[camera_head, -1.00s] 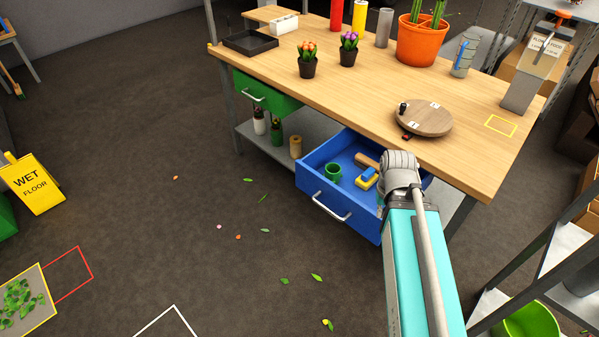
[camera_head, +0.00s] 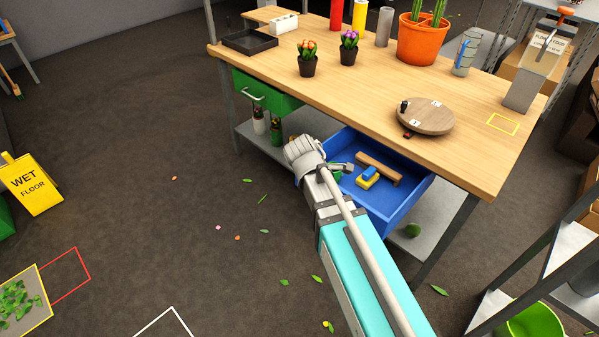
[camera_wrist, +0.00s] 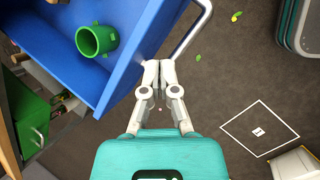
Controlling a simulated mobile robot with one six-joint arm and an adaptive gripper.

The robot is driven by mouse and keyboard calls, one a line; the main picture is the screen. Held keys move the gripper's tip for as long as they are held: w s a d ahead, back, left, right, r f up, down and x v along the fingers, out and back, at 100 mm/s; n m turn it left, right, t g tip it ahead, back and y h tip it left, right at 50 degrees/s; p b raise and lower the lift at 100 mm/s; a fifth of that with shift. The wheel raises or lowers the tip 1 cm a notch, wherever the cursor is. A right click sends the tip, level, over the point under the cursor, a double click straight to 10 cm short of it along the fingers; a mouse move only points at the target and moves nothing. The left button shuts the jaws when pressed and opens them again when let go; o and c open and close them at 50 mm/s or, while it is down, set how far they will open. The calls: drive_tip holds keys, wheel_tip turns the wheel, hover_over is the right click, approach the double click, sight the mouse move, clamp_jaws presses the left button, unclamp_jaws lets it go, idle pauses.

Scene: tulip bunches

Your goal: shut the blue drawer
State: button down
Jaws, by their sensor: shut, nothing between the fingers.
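The blue drawer (camera_head: 408,206) stands open under the workbench in the head view. It holds a yellow and blue block and a wooden piece; my arm covers much of its front. In the wrist view the blue drawer (camera_wrist: 135,62) fills the upper left, with a green cup (camera_wrist: 97,40) inside and its pale bar handle (camera_wrist: 194,32) at upper right. My gripper (camera_wrist: 159,64) is shut and empty, its fingertips by the drawer front near the lower end of the handle. I cannot tell whether they touch. In the head view the fingers are hidden.
A shut-looking green drawer (camera_head: 262,93) sits left of the blue one. The workbench top (camera_head: 380,105) above carries pots and a round wooden board (camera_head: 426,116). A metal shelf (camera_head: 545,270) stands at right.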

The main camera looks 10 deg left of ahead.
drive_tip(key=w+a+r+n+t+h+b, duration=0.1)
drive_tip(key=a+r+n+t, duration=0.1)
drive_tip(key=a+n, duration=0.9)
drive_tip(key=a+t, duration=0.1)
drive_tip(key=a, duration=0.3)
drive_tip(key=shift+a+t, duration=0.15)
drive_tip(key=shift+t, duration=0.25)
drive_tip(key=w+d+r+b+x, duration=0.1)
drive_tip(key=r+b+x, duration=0.1)
drive_tip(key=b+x, duration=0.5)
drive_tip(key=shift+w+r+x, duration=0.2)
drive_tip(key=shift+w+x, duration=0.05)
drive_tip(key=shift+x, duration=2.9)
